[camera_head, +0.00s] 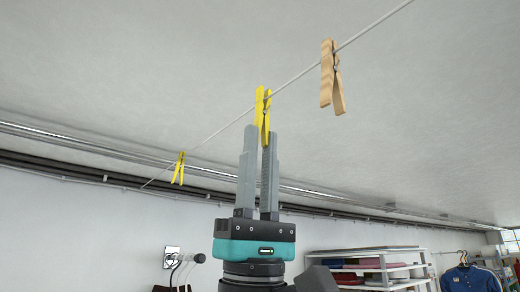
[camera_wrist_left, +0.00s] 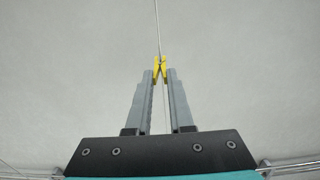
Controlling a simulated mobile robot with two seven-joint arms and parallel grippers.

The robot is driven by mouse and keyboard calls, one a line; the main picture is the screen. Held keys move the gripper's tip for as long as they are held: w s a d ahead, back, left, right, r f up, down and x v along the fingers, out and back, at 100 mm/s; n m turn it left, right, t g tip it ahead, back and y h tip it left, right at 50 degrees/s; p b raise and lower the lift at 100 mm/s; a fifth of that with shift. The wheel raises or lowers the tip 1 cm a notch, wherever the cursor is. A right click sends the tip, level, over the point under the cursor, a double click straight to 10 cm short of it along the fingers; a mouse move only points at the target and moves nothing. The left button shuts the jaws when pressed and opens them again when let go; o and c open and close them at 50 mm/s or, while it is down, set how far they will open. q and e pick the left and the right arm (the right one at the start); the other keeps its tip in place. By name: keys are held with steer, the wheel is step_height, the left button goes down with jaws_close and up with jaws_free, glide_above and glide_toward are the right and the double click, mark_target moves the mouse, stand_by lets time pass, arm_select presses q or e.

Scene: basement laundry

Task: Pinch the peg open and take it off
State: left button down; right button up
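A yellow peg (camera_head: 263,108) hangs on the line (camera_head: 215,135) in the middle of the head view. It also shows at the fingertips in the left wrist view (camera_wrist_left: 160,67). My left gripper (camera_head: 260,135) points up from below, its two grey fingers apart, one on each side of the peg's lower legs. In the left wrist view the fingertips (camera_wrist_left: 160,75) lie very close to the legs; contact is hard to tell. The peg's upper end still sits on the line. My right gripper is not in view.
A wooden peg (camera_head: 332,80) hangs on the line to the right, and another yellow peg (camera_head: 179,168) to the left. Pipes (camera_head: 120,150) run along the wall top. White shelves (camera_head: 370,265) with folded cloth and a blue garment (camera_head: 470,279) stand low at right.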

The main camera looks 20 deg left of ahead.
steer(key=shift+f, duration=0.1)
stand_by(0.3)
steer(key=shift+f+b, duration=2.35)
steer(key=shift+b, duration=0.05)
